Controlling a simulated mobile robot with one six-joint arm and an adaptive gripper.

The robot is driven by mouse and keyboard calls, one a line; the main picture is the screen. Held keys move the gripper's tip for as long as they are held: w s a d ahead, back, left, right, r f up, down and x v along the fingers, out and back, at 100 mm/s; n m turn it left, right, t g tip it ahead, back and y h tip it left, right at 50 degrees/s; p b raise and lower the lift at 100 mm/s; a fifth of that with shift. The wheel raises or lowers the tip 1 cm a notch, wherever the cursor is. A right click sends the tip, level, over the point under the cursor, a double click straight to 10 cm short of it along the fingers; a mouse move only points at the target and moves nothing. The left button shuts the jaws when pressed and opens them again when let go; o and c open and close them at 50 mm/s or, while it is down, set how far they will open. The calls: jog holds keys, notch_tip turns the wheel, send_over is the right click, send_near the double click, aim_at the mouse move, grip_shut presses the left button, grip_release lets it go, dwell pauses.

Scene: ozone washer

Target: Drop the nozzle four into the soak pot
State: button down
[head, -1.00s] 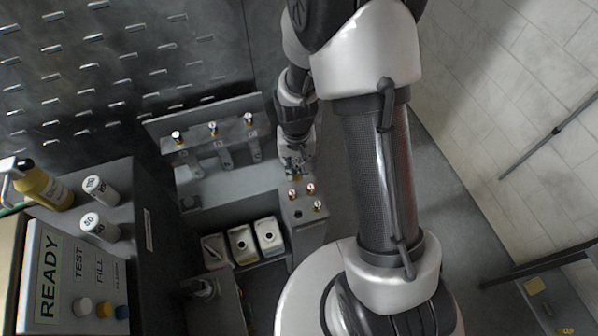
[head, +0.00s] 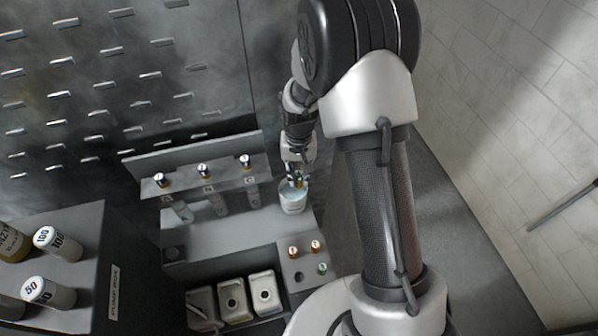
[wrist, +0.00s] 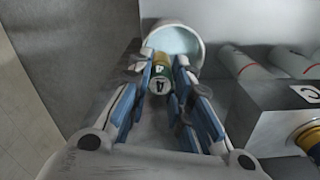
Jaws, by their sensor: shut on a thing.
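The nozzle four (wrist: 160,75), a small brass-coloured and green piece marked 4, is held between the fingers of my gripper (wrist: 165,82). In the head view my gripper (head: 297,181) points down at the mouth of the soak pot (head: 293,202), a pale round pot with light blue inside. In the wrist view the nozzle overlaps the near rim of the soak pot (wrist: 197,42). I cannot tell how far it is above or inside the rim. The fingers are shut on the nozzle and hide part of it.
A nozzle block (head: 303,264) with several small nozzles and one empty hole stands in front of the pot.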

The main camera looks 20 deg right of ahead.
aim_at(299, 180)
jog(key=shift+f+b, duration=0.9)
jog(key=shift+f, duration=0.7)
jog(key=c, duration=1.4)
grip_release()
notch_tip(299, 180, up, 12)
jog(key=shift+r, duration=0.1)
